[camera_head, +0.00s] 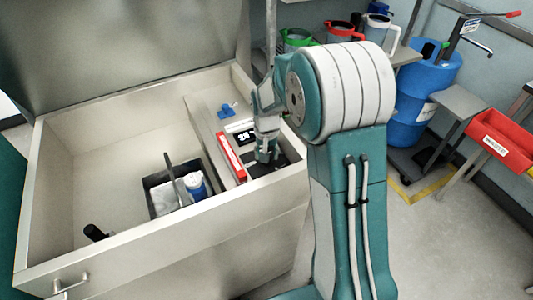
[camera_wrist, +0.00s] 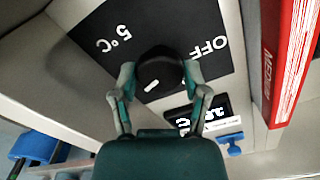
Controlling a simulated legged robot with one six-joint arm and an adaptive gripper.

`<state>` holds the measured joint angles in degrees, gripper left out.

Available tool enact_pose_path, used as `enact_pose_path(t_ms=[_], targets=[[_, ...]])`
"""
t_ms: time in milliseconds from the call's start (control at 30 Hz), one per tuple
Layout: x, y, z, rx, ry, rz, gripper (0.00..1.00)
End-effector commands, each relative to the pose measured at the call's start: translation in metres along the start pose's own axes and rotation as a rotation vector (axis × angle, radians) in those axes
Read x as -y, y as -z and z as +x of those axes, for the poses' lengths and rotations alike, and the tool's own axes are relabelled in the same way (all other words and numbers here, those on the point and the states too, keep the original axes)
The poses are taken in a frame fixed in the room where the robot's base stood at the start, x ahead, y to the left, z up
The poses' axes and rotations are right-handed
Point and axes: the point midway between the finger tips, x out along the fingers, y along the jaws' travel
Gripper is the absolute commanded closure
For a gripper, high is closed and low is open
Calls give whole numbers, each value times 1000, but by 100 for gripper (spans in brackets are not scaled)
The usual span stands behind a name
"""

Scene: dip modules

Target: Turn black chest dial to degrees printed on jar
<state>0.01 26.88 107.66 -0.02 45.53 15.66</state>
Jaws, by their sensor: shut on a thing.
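The round black dial (camera_wrist: 161,66) sits on a black panel (camera_wrist: 190,22) printed with OFF and 5°C in the wrist view. Its short white mark points down and left in that view. My gripper (camera_wrist: 160,78) is shut on the dial, one finger on each side. In the head view my gripper (camera_head: 267,154) is over the same black panel (camera_head: 283,161), and hides the dial.
A small display (camera_head: 244,135) with white digits and a red box (camera_head: 231,159) are beside the panel. A blue knob (camera_head: 226,111) is farther back. The dark bin (camera_head: 166,206) has a tall divider or handle. A red tray (camera_head: 501,140) and blue barrel (camera_head: 425,90) stand right.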

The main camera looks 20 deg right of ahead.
Motion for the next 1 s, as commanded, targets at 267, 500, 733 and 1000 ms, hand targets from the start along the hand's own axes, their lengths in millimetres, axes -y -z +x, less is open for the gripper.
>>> enact_pose_path(t_ms=[267, 500, 733, 1000], targets=[[0, -2, 2, 8, -1, 12, 89], [0, -2, 2, 6, -1, 11, 19], [0, -1, 0, 2, 0, 11, 7], [0, 0, -3, -1, 1, 10, 7]])
